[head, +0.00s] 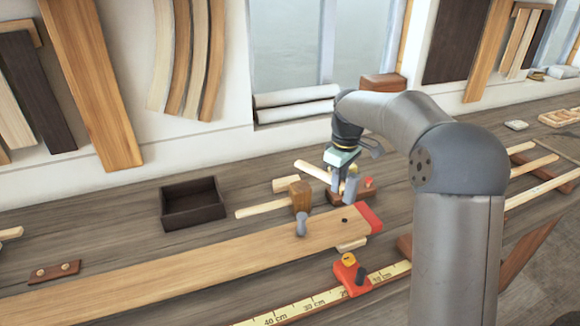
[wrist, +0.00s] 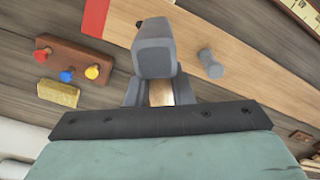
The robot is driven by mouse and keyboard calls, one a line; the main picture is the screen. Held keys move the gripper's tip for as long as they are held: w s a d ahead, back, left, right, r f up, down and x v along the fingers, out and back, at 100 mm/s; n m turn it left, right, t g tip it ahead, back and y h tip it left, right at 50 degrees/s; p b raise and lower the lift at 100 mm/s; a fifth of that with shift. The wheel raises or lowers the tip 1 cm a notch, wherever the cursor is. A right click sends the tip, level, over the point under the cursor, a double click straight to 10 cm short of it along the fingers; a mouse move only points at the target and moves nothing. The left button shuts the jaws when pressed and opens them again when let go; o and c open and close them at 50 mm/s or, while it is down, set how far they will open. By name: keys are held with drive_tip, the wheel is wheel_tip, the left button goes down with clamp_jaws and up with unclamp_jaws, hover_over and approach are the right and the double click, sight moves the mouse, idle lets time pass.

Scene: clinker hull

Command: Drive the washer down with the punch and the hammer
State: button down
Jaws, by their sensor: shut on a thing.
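My gripper (head: 339,180) is shut on the wooden handle of a hammer. The hammer's grey head (head: 352,188) hangs to the right of the fingers, above the bench. In the wrist view the hammer head (wrist: 155,52) fills the space beyond my fingers (wrist: 160,95), with a bit of pale handle between them. A grey punch (head: 301,224) is on the long plank (head: 215,255), left of the hammer; it also shows in the wrist view (wrist: 210,64), apart from the hammer. A small dark spot (head: 345,220), perhaps the washer, is on the plank near its red end (head: 369,217).
A brown block with coloured knobs (wrist: 75,60) is near my gripper. A red-orange holder (head: 351,277) and a yellow ruler (head: 310,303) lie in front.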

drive_tip(key=s+a+r+n+b, duration=0.1)
drive_tip(key=s+a+n, duration=0.3)
drive_tip(key=n, duration=0.6)
drive_tip(key=s+a+r+n+b, duration=0.2)
drive_tip(key=s+a+r+n, duration=0.2)
drive_tip(key=n, duration=0.7)
drive_tip(key=a, duration=0.2)
drive_tip(key=shift+a+r, duration=0.15)
drive_tip(key=shift+a, duration=0.15)
